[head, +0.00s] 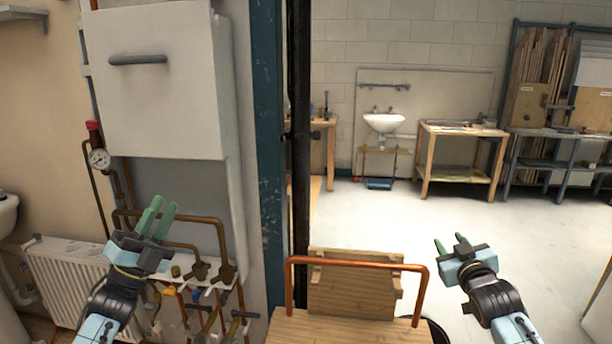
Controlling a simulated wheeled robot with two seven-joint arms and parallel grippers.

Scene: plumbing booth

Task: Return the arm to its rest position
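My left gripper (164,206) is at the lower left of the head view, in front of the copper pipes below a white boiler cabinet. Its two green fingers point up and stand a little apart, with nothing between them. My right gripper (449,240) is at the lower right, over the open floor and right of a copper pipe frame. Its green fingers point up and to the left, apart and empty. Neither gripper is seen touching anything, though the depth between the left one and the pipes is hard to judge.
The white cabinet (165,85) hangs on the left wall, with a pressure gauge (99,159) and copper pipes (190,246) nearby. A radiator (65,285) stands lower left. A bent copper pipe (360,262) rises over a wooden bench (340,329). Pale floor (400,220) is clear behind.

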